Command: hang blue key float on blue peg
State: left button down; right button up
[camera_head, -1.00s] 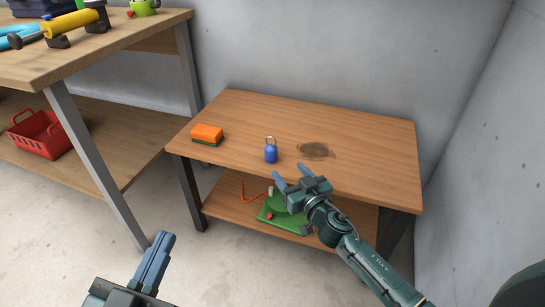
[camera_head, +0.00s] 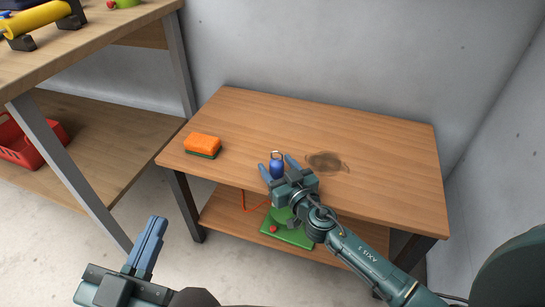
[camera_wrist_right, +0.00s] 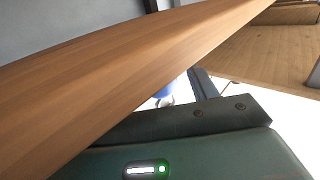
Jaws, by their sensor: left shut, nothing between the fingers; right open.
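The blue key float (camera_head: 277,169), with a ring on top, stands upright on the small wooden table (camera_head: 370,140) near its front edge. My right gripper (camera_head: 276,162) is open, with its fingers on either side of the float in the head view. I cannot tell whether they touch it. In the right wrist view, part of the blue float (camera_wrist_right: 166,90) shows beside a finger, mostly hidden by the table edge. My left gripper (camera_head: 156,222) is shut and empty, in front of the tables at lower left. No blue peg is in view.
An orange and green sponge (camera_head: 203,145) lies left of the float. A dark stain (camera_head: 327,162) marks the tabletop to its right. Green items (camera_head: 288,235) sit on the lower shelf. A taller workbench (camera_head: 90,45) with a red basket (camera_head: 30,142) stands at left.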

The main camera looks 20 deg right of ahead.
jog(key=shift+w+a, duration=0.1)
jog(key=shift+w, duration=0.3)
jog(key=shift+c, duration=0.5)
jog(key=c, duration=0.9)
